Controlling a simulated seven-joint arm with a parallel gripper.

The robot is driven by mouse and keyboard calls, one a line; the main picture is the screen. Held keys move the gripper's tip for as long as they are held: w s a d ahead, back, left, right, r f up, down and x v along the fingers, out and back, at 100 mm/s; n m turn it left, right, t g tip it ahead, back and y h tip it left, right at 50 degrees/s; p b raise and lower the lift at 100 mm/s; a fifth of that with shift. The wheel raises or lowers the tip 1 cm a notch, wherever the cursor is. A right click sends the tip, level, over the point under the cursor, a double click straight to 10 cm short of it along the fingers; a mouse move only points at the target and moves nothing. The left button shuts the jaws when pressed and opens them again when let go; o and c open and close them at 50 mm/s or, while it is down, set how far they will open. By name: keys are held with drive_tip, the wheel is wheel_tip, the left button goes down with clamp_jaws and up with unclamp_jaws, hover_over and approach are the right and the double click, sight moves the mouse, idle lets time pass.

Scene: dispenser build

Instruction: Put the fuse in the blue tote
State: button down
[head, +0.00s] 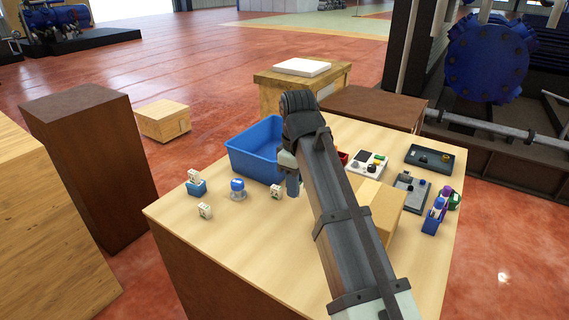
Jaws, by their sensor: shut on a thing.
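The blue tote (252,157) is an open box near the back left of the light wooden table, and its floor is partly visible. My gripper (292,187) points down just right of the tote's front right side, low over the table and outside the tote. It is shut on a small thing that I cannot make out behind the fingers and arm. A small white block with a dark mark (276,191) shows right beside the fingers; I cannot tell whether it is held or stands on the table. I cannot tell for certain which thing is the fuse.
Similar white blocks stand at the left, one in a blue holder (197,188) and one loose (205,210). A blue-capped part (238,189) stands near the tote. A tan box (385,205), grey trays (429,158) and small parts crowd the right. The front left is clear.

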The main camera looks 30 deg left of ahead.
drive_tip(key=w+a+r, duration=0.3)
drive_tip(key=w+a, duration=1.1)
drive_tip(key=a, duration=0.1)
approach(274, 152)
drive_tip(key=s+d+r, duration=0.3)
drive_tip(key=s, duration=0.2)
drive_tip(key=shift+m, duration=0.3)
drive_tip(key=shift+w+d+f, duration=0.1)
drive_tip(key=shift+f, duration=2.2)
drive_tip(key=shift+w+d+f, duration=0.1)
drive_tip(key=shift+f, duration=2.2)
drive_tip(key=shift+f, duration=0.15)
drive_tip(key=c, duration=0.9)
unclamp_jaws()
drive_tip(key=shift+c, duration=0.2)
wheel_tip(274, 152, up, 12)
